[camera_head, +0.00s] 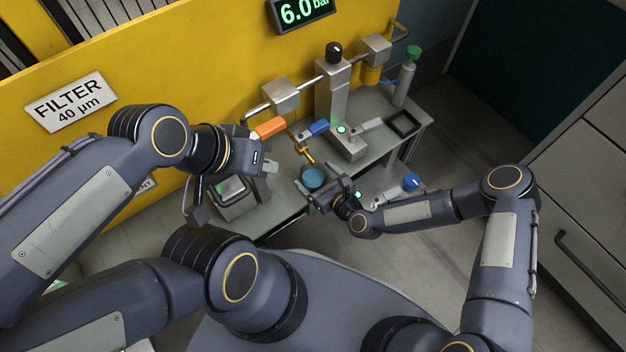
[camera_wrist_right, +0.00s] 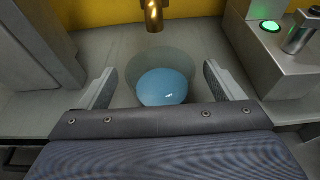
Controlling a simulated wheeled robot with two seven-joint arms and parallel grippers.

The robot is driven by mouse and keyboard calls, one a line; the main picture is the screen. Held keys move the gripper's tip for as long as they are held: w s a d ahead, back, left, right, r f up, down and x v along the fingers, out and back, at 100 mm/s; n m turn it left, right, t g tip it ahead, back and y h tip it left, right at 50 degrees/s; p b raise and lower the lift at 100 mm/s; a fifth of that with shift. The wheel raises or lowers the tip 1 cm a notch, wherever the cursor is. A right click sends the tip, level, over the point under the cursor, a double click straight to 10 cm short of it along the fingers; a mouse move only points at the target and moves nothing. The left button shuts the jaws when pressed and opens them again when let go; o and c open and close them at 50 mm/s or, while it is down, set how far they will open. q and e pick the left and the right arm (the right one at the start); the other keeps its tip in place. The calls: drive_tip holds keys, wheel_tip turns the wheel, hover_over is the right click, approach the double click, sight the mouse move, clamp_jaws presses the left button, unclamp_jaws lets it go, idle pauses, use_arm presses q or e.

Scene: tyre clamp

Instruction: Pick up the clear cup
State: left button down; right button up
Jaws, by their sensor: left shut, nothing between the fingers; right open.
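The clear cup (camera_head: 312,178) stands upright on the grey bench, with blue liquid in it. In the right wrist view the cup (camera_wrist_right: 162,78) sits between the two fingers of my right gripper (camera_wrist_right: 163,88), which is open. A gap shows between the cup and each finger. In the head view my right gripper (camera_head: 322,192) is just in front of the cup and partly hides it. My left gripper (camera_head: 262,166) is shut and empty, at the left part of the bench; its fingertips are hard to make out.
A brass spout (camera_wrist_right: 153,14) hangs just behind and above the cup. A metal block with a green button (camera_wrist_right: 270,26) stands to the right. In the head view, the bench (camera_head: 283,168) also carries a black square tray (camera_head: 403,124) and a bottle with a green cap (camera_head: 408,76).

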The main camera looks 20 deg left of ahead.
drive_tip(key=shift+x, duration=1.1)
drive_tip(key=c, duration=1.2)
drive_tip(key=shift+o, duration=0.2)
drive_tip(key=shift+r, duration=0.15)
